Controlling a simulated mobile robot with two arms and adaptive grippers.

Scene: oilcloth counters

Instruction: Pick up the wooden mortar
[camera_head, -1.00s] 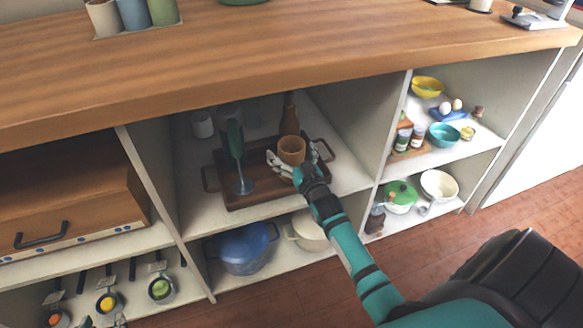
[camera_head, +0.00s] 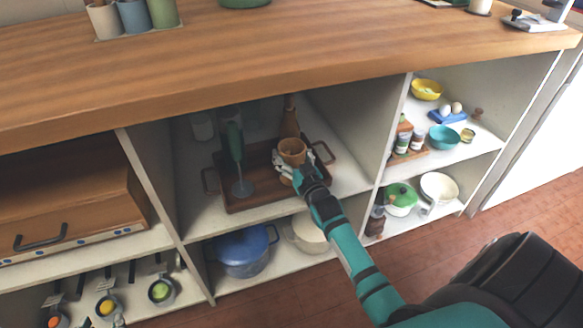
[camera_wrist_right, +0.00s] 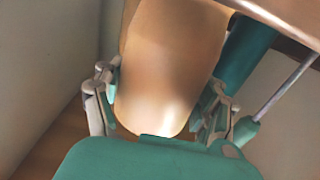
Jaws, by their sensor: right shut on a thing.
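The wooden mortar (camera_head: 292,147) is a light brown cup above the dark wooden tray (camera_head: 262,199) in the middle shelf bay. My right gripper (camera_head: 284,162) reaches into the bay and is shut on the mortar. In the right wrist view the mortar (camera_wrist_right: 170,65) fills the middle, with a finger of the right gripper (camera_wrist_right: 160,100) on each side of it. I cannot tell whether its base touches the tray. My left gripper is not in view.
The wooden countertop (camera_head: 280,50) is overhead. A blue pot (camera_head: 243,251) and a cream pot (camera_head: 306,232) sit on the lower shelf.

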